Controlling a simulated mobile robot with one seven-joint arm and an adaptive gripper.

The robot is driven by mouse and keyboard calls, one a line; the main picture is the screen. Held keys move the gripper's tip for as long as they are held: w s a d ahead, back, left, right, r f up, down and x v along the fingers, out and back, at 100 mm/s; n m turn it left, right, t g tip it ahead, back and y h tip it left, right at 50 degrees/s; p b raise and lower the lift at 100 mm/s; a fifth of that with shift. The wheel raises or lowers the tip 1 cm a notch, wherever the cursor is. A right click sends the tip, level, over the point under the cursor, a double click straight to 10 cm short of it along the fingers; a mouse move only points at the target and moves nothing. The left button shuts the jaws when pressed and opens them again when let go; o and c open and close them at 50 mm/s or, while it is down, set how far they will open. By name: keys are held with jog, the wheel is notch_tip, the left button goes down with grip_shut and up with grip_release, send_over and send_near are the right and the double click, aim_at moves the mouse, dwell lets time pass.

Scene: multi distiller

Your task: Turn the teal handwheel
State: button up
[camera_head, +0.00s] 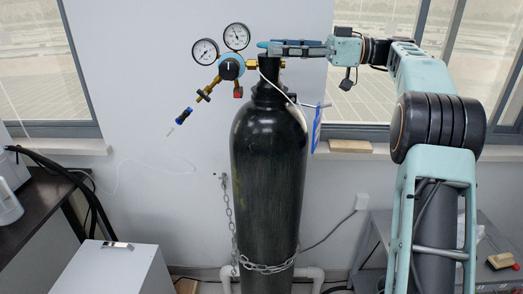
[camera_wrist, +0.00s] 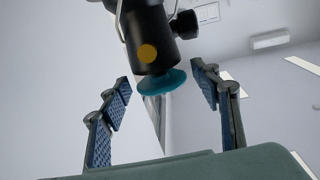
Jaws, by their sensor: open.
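The teal handwheel (camera_wrist: 163,83) shows in the wrist view as a round disc on the end of the black cylinder's valve. My gripper (camera_wrist: 160,78) is open, with one blue-padded finger on each side of the wheel. A gap shows between the wheel and each finger. In the head view my gripper (camera_head: 288,47) reaches in from the right, level, at the top of the black gas cylinder (camera_head: 268,165). There the wheel is hard to tell apart from the blue finger pads.
A regulator (camera_head: 231,67) with two round gauges (camera_head: 206,51) sits just left of the valve. A chain (camera_head: 267,268) holds the cylinder near the wall. A blue tag (camera_head: 316,128) hangs at its right. A white box (camera_head: 115,270) stands at lower left.

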jog(key=shift+s+a+f+m+t+b, duration=0.15)
jog(key=shift+m+t+b, duration=0.45)
jog(key=shift+b, duration=0.7)
jog(key=shift+s+d+f+m+t+b, duration=0.15)
jog(key=shift+m+t+b, duration=0.15)
jog(key=shift+t+b, duration=0.75)
